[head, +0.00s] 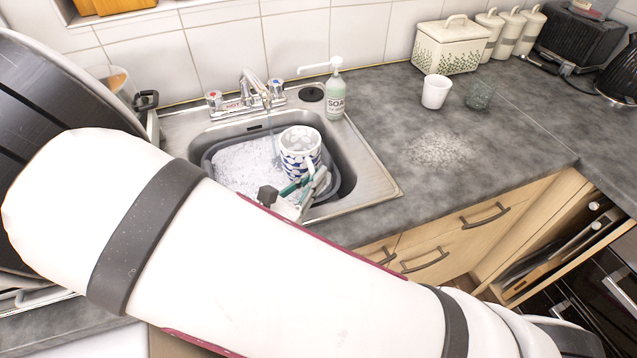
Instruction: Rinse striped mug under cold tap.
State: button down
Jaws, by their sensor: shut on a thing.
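A white mug with a blue pattern in rows (299,158) is upright over the right part of the sink bowl, with white foam or water showing at its mouth. My gripper (304,188) is at the mug's near side by its handle, shut on it; the exact contact is partly hidden. The tap (255,88) is at the back of the sink, and a thin stream of water (273,128) falls from its spout. The stream comes down close to the mug's left rim; I cannot tell whether it touches the mug.
Two tap knobs, a soap bottle (335,95) and a black plug (311,93) are behind. A white cup (435,91) and a green glass (480,94) stand right. My arm crosses the foreground.

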aim_at(287, 171)
jog(key=shift+w+a+f+b, duration=0.25)
jog(key=shift+w+a+b, duration=0.4)
jog(key=shift+w, duration=0.3)
jog(key=shift+w+a+f+b, duration=0.25)
jog(key=shift+w+a+b, duration=0.35)
jog(key=shift+w, duration=0.35)
jog(key=shift+w+a+f+b, duration=0.25)
jog(key=shift+w+a+b, duration=0.35)
jog(key=shift+w, duration=0.35)
jog(key=shift+w+a+f+b, duration=0.15)
jog(key=shift+w+a+b, duration=0.15)
jog(key=shift+w+a, duration=0.4)
jog(key=shift+w+a+f+b, duration=0.15)
jog(key=shift+w+a+b, duration=0.25)
jog(key=shift+w, duration=0.45)
jog(key=shift+a, duration=0.1)
jog(key=shift+w, duration=0.1)
jog(key=shift+w+d, duration=0.25)
jog(key=shift+d, duration=0.3)
jog(key=shift+a, duration=0.15)
jog(key=shift+s+a+p, duration=0.35)
jog(key=shift+a, duration=0.05)
